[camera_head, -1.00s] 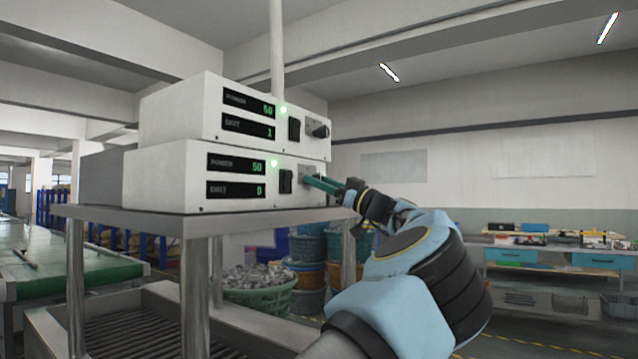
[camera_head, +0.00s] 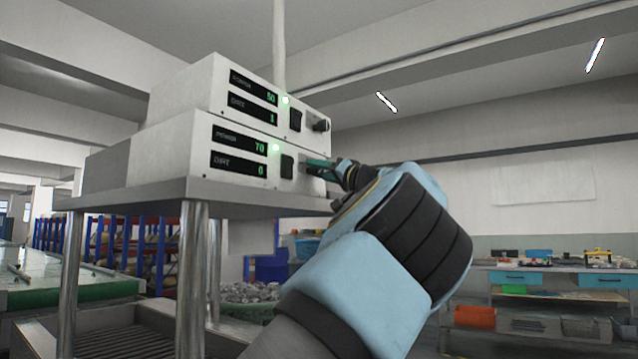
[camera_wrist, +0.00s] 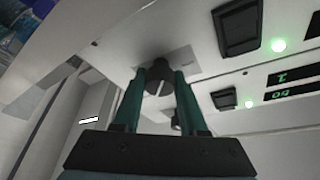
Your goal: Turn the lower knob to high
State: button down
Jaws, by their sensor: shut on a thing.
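The lower white control unit (camera_head: 150,160) shows 70 on its power display (camera_head: 238,140) and 0 on the display below. Its dark round lower knob (camera_wrist: 157,76) has a pale pointer line and sits between my fingertips in the wrist view. My gripper (camera_wrist: 160,84) is shut on this knob, with one green finger on each side. In the head view my gripper (camera_head: 322,164) reaches the right end of the lower panel and hides the knob there. The upper unit (camera_head: 205,95) reads 50 and 1, and its knob (camera_head: 320,125) is free.
Both units rest stacked on a metal table (camera_head: 135,200). A black switch (camera_head: 287,166) and a lit green lamp (camera_head: 275,147) are left of my gripper on the lower panel. The upper knob is close above my fingers. A workbench (camera_head: 550,275) stands far right.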

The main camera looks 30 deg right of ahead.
jog(key=shift+m+g+h+b, duration=0.35)
jog(key=shift+m+h, duration=0.45)
jog(key=shift+m, duration=1.1)
jog(key=shift+c, duration=2.3)
grip_release()
jog(key=b+v, duration=0.4)
jog(key=v, duration=0.7)
